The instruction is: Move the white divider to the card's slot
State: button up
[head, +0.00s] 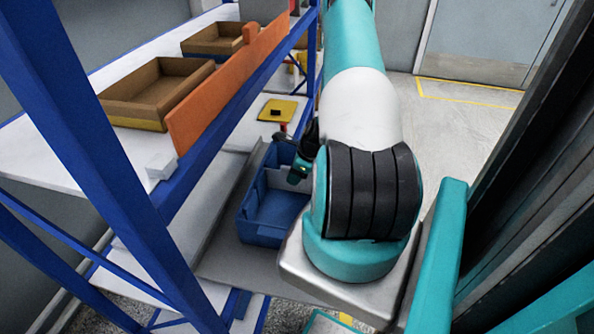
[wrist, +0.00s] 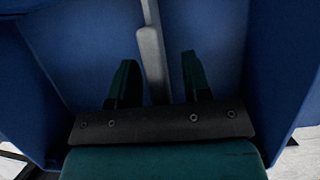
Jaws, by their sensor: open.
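A blue bin (head: 272,228) stands on the lower grey surface in the head view, and its blue inside fills most of the wrist view (wrist: 215,40). A pale grey-white upright strip, which looks like the divider (wrist: 152,55), runs up the middle of the bin in the wrist view. My gripper (wrist: 157,63) is open, with one dark green finger on each side of the divider and a gap on both sides. In the head view my gripper (head: 302,168) is at the bin's right side, partly hidden by my arm. I cannot make out the card or its slot.
A blue-framed rack (head: 100,140) stands at the left. Its upper shelf holds brown trays (head: 155,92), an orange board (head: 225,85) and a small white block (head: 161,167). A yellow pad with a black piece (head: 279,110) lies behind the bin. Open floor (head: 450,120) shows at the right.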

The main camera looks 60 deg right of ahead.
jog(key=v, duration=1.7)
jog(key=shift+r, duration=0.15)
jog(key=shift+s, duration=0.1)
